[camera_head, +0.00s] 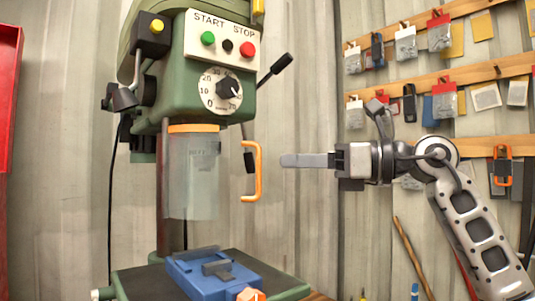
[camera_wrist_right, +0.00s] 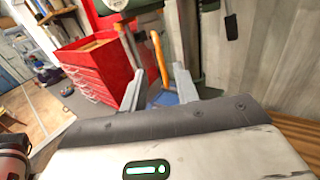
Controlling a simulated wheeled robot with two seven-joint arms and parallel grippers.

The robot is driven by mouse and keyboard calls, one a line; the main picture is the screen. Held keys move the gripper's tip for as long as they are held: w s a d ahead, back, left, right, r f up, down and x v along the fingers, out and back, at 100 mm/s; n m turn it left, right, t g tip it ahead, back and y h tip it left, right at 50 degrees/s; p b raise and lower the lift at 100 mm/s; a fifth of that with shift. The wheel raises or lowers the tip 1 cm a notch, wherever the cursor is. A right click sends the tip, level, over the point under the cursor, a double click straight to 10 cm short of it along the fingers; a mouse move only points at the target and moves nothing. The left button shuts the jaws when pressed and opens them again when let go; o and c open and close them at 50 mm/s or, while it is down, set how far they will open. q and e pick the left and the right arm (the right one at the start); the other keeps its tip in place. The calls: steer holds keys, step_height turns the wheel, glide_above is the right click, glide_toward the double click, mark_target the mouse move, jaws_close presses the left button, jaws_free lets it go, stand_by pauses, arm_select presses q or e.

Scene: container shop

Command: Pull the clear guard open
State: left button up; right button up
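The clear guard (camera_head: 192,178) is a translucent, greyish cylinder hanging under the green drill press head (camera_head: 205,70), below an orange collar. An orange bracket-shaped handle (camera_head: 257,172) stands upright at the guard's right side. My right gripper (camera_head: 283,160) points left at the handle, level with its middle, with a small gap between them. In the right wrist view the two fingers (camera_wrist_right: 160,78) are spread apart and empty. The orange handle (camera_wrist_right: 158,55) shows beyond them, between the fingertips in the picture. My left gripper is in neither view.
A blue vise (camera_head: 215,270) sits on the press table below the guard. A black-knobbed lever (camera_head: 274,70) sticks out above the handle. Pegboard rails (camera_head: 470,80) with hanging goods are behind my right arm. A red tool cabinet (camera_wrist_right: 95,65) shows in the wrist view.

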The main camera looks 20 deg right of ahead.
steer(key=p+x, duration=0.1)
steer(key=x, duration=0.5)
steer(key=shift+d, duration=0.1)
jaws_close()
